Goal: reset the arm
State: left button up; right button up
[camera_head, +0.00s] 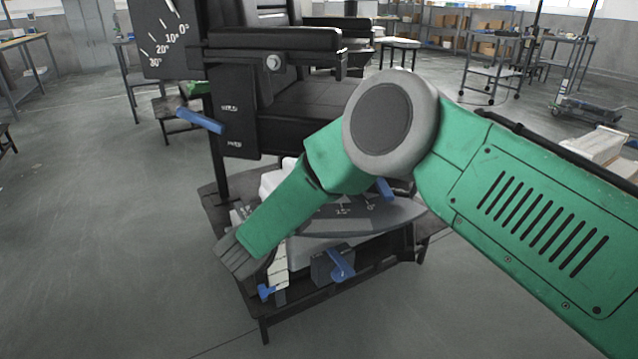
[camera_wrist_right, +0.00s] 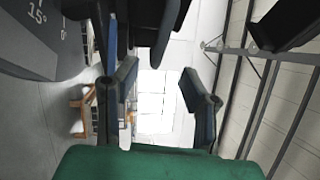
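A black machine (camera_head: 240,95) with an upright angle dial (camera_head: 165,35) stands ahead, and a blue handle (camera_head: 200,121) sticks out of its left side. Below is a grey curved table (camera_head: 400,215) with degree marks. A blue lever (camera_head: 341,262) and a blue knob (camera_head: 265,292) are at its front. Another blue piece (camera_head: 386,190) shows partly behind my right arm. My right arm crosses this table, ending low at its left. In the right wrist view my right gripper (camera_wrist_right: 158,85) is open and empty, with a blue bar (camera_wrist_right: 110,45) beside its left finger. My left gripper is out of view.
The machine rests on a dark stand (camera_head: 330,290). The floor (camera_head: 90,220) at left is clear. Carts (camera_head: 495,75), shelves and benches stand farther back. A pallet-like stack (camera_head: 605,145) lies at the right.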

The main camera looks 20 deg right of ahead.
dwell(0.3)
jog(key=s+f+n+t+y, duration=0.35)
jog(key=f+n+y, duration=0.75)
jog(key=f+n, duration=0.5)
jog(key=s+d+f+n+g+y, duration=0.3)
jog(key=s+f+n+g, duration=0.15)
jog(key=s+f, duration=0.4)
jog(key=s+d+f+n+g+y, duration=0.25)
jog(key=s+f+n, duration=0.3)
jog(key=s, duration=0.65)
jog(key=s+d+n+g, duration=0.35)
jog(key=s+g, duration=0.35)
jog(key=s, duration=1)
notch_tip(320, 180, up, 13)
jog(key=n+p, duration=0.1)
jog(key=p, duration=1.2)
jog(key=shift+s, duration=0.35)
